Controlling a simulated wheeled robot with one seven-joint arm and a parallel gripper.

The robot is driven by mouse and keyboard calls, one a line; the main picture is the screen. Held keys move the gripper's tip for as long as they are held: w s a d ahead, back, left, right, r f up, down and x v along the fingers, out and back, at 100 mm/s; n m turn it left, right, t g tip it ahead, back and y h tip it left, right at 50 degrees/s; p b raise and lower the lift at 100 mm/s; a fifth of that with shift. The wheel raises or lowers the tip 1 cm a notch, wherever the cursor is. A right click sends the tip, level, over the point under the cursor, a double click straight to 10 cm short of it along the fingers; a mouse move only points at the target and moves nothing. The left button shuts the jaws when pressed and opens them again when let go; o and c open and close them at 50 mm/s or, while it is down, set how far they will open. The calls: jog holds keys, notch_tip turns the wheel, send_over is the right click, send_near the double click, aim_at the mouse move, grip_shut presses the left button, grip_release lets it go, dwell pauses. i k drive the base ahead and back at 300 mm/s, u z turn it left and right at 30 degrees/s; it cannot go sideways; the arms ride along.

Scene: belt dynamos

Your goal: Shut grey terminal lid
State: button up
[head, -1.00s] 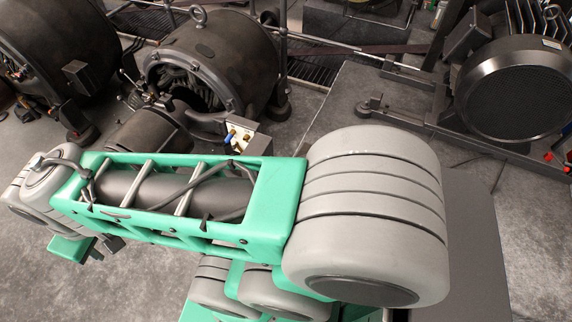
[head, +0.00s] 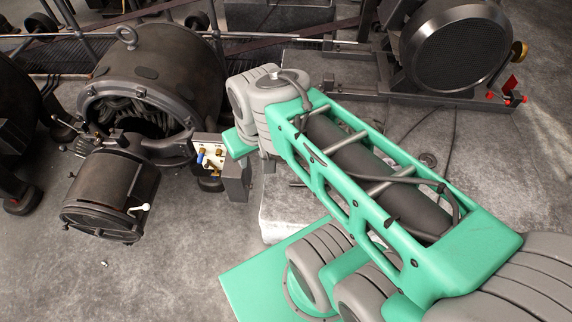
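The terminal box (head: 207,152) is on the right side of the dynamo in the head view, with a pale face and blue and brass terminals showing. The grey terminal lid (head: 237,182) seems to be the flat grey panel at the box's right edge, standing open with the terminals uncovered. My gripper (head: 268,164) shows only as a small dark part below the far end of my green and grey arm, to the right of the lid. They look apart in the picture, but the depth gap is unclear. My arm hides most of the gripper, and its fingers cannot be made out.
The dark dynamo (head: 165,75) with a ring on top stands behind the box. A dark cylinder (head: 110,195) with a white-tipped lever juts out in front. Another large machine (head: 455,50) stands at back right. Bare floor (head: 150,280) lies at front left.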

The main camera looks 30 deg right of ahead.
aim_at(237, 181)
jog(key=z, duration=0.65)
jog(key=k, duration=1.1)
jog(key=u, duration=0.75)
jog(key=i, duration=1.1)
jog(key=u, duration=0.45)
